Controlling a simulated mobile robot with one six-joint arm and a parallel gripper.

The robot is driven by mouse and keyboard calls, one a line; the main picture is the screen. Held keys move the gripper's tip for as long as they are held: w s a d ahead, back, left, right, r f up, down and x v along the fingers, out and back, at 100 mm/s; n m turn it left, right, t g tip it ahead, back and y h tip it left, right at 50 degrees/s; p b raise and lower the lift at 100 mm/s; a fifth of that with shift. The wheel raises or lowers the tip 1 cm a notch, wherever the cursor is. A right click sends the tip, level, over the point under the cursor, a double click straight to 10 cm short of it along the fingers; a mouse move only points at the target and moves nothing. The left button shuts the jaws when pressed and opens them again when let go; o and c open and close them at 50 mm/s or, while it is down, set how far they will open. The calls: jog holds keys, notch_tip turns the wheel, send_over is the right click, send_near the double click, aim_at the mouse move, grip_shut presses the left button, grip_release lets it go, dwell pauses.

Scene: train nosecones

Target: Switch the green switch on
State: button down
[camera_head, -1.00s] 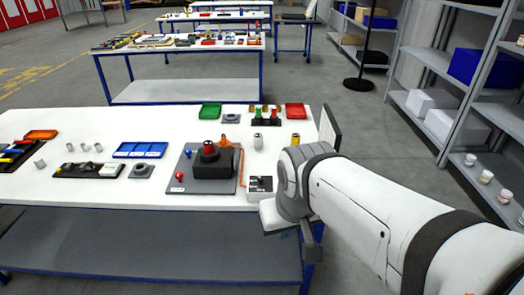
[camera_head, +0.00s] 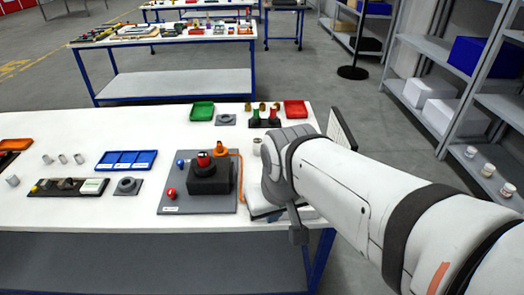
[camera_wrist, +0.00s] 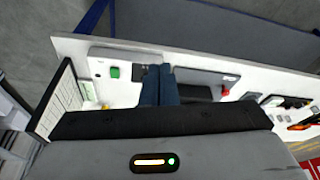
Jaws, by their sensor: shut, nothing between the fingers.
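The fingertips lie over the right side of the box in that picture, to the right of the green switch. I cannot tell their height above it.
A grey plate with a black block (camera_head: 208,180) and red knob stands left of my wrist.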

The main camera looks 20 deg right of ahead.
jog(key=w+d+f+m+h+b, duration=0.1)
jog(key=w+d+f+m, duration=0.2)
jog(key=w+d, duration=1)
jog(key=w, duration=0.3)
jog(key=shift+d+f, duration=0.25)
jog(key=shift+f, duration=0.1)
jog(key=x, duration=0.4)
jog(key=p+x, duration=0.1)
jog(key=x, duration=0.7)
jog(key=shift+s+a+f+p, duration=0.1)
jog(key=shift+s+f+p, duration=0.1)
jog(key=shift+s+p, duration=0.15)
jog(key=shift+f, duration=0.8)
